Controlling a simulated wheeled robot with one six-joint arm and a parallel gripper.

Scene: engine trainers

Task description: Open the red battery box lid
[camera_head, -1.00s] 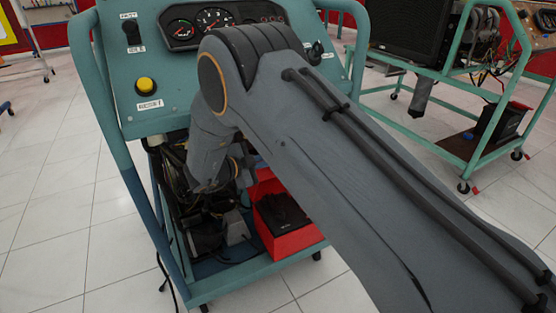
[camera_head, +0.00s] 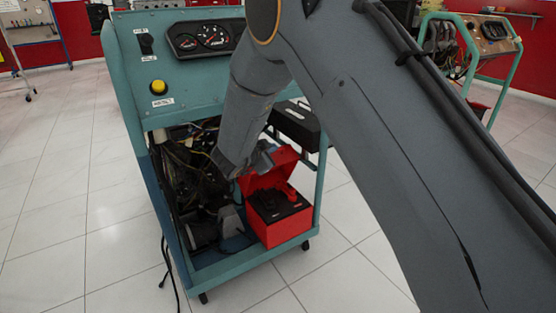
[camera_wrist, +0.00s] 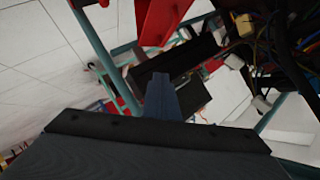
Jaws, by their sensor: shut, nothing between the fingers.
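The red battery box (camera_head: 285,230) sits on the lower shelf of the green engine trainer in the head view. Its red lid (camera_head: 275,174) stands raised and tilted at the back of the box, so the black battery top (camera_head: 272,206) shows, with a red terminal piece. My gripper (camera_head: 263,158) is beside the lid's upper left part; I cannot tell if they touch. In the wrist view, my shut gripper (camera_wrist: 162,82) points ahead with nothing in it. A red part (camera_wrist: 160,20), probably the lid, is just beyond it at the top.
The trainer's green frame (camera_head: 165,205) and dark engine parts with wires (camera_head: 190,165) are close left of my gripper. A green post stands right of the box. Tiled floor (camera_head: 60,220) is clear on the left. Another trainer (camera_head: 490,45) stands at the back right.

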